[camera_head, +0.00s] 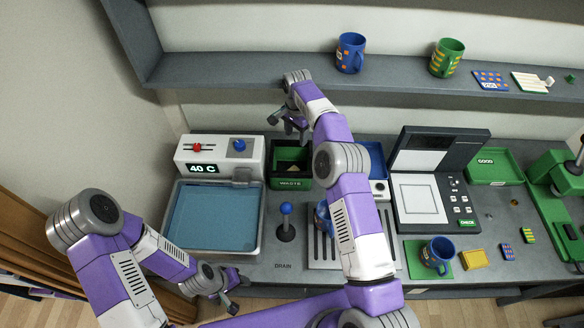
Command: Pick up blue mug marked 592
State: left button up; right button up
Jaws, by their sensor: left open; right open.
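Three blue mugs show, and I cannot read the number 592 on any of them. One blue mug with orange and white marks (350,52) stands upright on the shelf. A second blue mug (437,254) stands on a green mat (414,261) at the lower right. A third blue mug (320,215) is on the slotted drain plate, partly hidden by my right arm. My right gripper (287,124) is open and empty above the back of the counter, below the shelf edge and left of the shelf mug. My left gripper (233,294) is open and empty at the counter's front edge.
A green patterned mug (446,58) stands right of the shelf mug, with flat cards (490,81) beyond it. Below are a water basin (258,215), a blue-knobbed lever (286,224), a green waste bin (290,183), a check machine (441,155) and a green press (556,192).

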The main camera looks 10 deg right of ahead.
aim_at(440, 250)
jog(key=k, duration=1.55)
